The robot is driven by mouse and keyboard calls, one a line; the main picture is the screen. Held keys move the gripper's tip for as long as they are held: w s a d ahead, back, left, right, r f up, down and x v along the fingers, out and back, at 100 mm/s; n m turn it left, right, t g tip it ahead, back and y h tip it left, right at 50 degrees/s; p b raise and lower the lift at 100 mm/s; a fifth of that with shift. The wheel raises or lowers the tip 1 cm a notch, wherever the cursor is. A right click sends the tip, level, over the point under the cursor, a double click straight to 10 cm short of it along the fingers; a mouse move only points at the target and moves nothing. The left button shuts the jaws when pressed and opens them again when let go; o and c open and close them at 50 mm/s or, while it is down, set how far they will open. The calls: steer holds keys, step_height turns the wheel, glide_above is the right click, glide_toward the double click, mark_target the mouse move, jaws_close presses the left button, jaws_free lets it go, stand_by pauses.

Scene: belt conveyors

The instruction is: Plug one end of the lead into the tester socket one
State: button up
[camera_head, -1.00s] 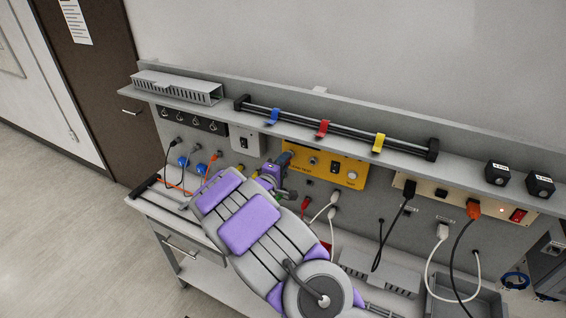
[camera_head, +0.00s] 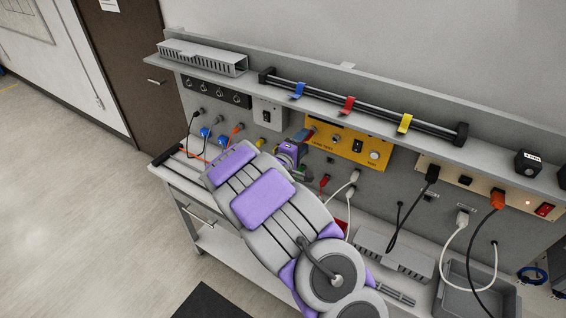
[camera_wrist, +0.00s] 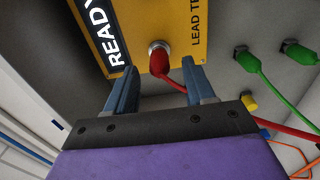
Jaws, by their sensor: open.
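The yellow lead tester (camera_head: 345,147) is fixed to the bench's back panel; its front, with a READY label, fills the top of the wrist view (camera_wrist: 187,17). A red plug (camera_wrist: 159,62) sits in a round metal-rimmed socket on it. Its red lead (camera_wrist: 176,87) runs behind my right finger and on towards the lower right. My gripper (camera_wrist: 162,78) is open, with one blue-grey finger on each side of the plug and apart from it. In the head view my gripper (camera_head: 304,141) is at the tester's left end, where my arm hides the plug.
Two green plugs (camera_wrist: 247,61) and a yellow one (camera_wrist: 249,102) sit near the tester in the wrist view. White leads (camera_head: 349,186) and a black lead (camera_head: 406,210) hang to its right. A shelf (camera_head: 330,108) with coloured clips runs above. A grey tray (camera_head: 470,290) stands lower right.

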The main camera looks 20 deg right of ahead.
steer(key=v, duration=1.5)
steer(key=w+a+f+m+y+b, duration=0.3)
steer(key=a+f+y+b, duration=0.1)
steer(key=a+y, duration=0.4)
steer(key=s+a+g+y+b, duration=0.3)
steer(key=s+a+y, duration=0.35)
steer(key=s, duration=0.25)
steer(key=s+d+m+g+b, duration=0.1)
steer(key=s+d+g, duration=0.1)
steer(key=s, duration=0.9)
steer(key=s+d+f+m+g+b, duration=0.1)
steer(key=s+d+m+g+b, duration=0.1)
steer(key=s, duration=0.9)
steer(key=s+d+m+g+b, duration=0.1)
steer(key=s+d+g, duration=0.3)
steer(key=s, duration=0.8)
steer(key=shift+f+m+g+b, duration=0.3)
steer(key=shift+f+g+b, duration=0.1)
steer(key=shift+g+b, duration=0.45)
